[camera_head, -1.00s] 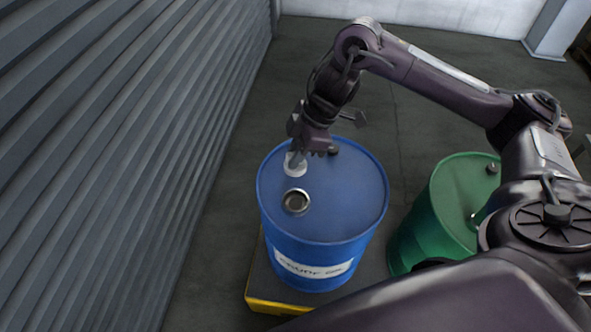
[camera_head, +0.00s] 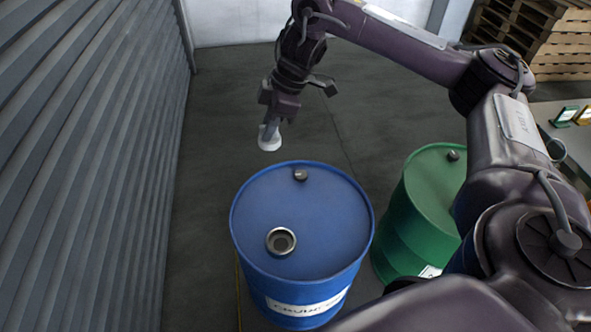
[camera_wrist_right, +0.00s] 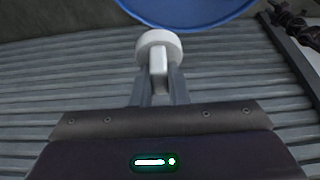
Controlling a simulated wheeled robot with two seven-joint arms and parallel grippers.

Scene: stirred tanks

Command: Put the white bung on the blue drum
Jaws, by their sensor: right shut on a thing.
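The white bung (camera_head: 269,138) is held in my right gripper (camera_head: 271,125), which is shut on it. In the head view they appear above the far edge of the blue drum (camera_head: 335,210), apart from its top. The drum has an open round hole (camera_head: 281,241) near its front and a small dark plug (camera_head: 300,175) near its far rim. In the right wrist view the bung (camera_wrist_right: 158,42) sits between the fingertips (camera_wrist_right: 160,80) by its tab, with part of the blue drum (camera_wrist_right: 190,8) beyond it. My left gripper is not in view.
A green drum (camera_head: 415,215) stands right of the blue drum, partly behind my right arm. A ribbed grey wall (camera_head: 90,160) runs along the left. Wooden pallets (camera_head: 545,40) are stacked at the back right. A table (camera_head: 575,145) with small items stands at the right edge.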

